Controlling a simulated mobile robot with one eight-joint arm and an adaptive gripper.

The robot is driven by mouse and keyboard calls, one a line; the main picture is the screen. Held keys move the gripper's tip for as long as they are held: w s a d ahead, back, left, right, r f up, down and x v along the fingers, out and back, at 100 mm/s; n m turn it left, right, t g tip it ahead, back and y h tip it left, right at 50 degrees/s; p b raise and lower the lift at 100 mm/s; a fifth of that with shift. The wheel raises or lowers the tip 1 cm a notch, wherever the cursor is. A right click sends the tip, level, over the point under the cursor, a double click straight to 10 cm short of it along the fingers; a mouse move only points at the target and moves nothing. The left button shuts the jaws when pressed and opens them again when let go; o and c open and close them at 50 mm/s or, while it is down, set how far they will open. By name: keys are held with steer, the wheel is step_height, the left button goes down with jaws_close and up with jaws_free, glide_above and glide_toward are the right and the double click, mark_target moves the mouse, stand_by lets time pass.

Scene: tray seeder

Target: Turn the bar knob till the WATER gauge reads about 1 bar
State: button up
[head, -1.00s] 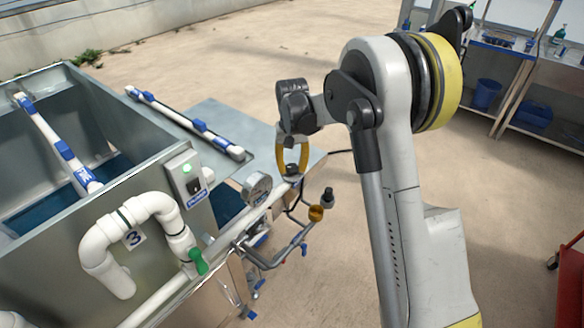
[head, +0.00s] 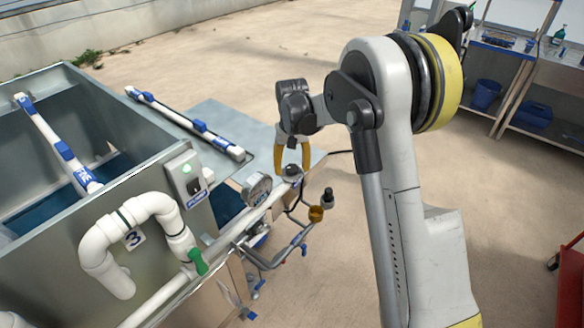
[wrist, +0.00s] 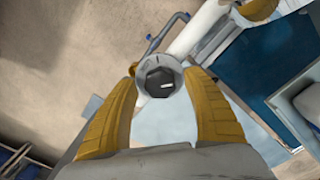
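The dark knob (head: 292,171) sits on a grey round collar at the end of the white pipe. In the wrist view the knob (wrist: 160,83) shows a small white mark on its right side, between my yellow fingertips. My gripper (head: 292,164) points down, just above the knob. Its fingers are apart, with the knob below and between the tips; it holds nothing. A round gauge (head: 257,188) stands on the pipe to the left of the knob. Its dial is too small to read.
The grey tank (head: 48,170) with white pipes fills the left. A green-handled valve (head: 198,262) and an amber cup (head: 316,213) are near the pipe.

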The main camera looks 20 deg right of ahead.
mark_target(292, 168)
step_height(292, 168, up, 12)
stand_by(0.6)
steer(key=s+r+t+b, duration=0.3)
steer(key=s+r+t, duration=0.15)
steer(key=s, duration=1.15)
steer(key=s+f+t+b, duration=0.1)
steer(key=s+f, duration=0.2)
steer(key=s, duration=0.4)
steer(key=s+f+n+t+b, duration=0.1)
steer(key=s+f, duration=0.2)
steer(key=s, duration=0.4)
steer(key=shift+t, duration=0.35)
steer(key=shift+w, duration=0.1)
stand_by(0.8)
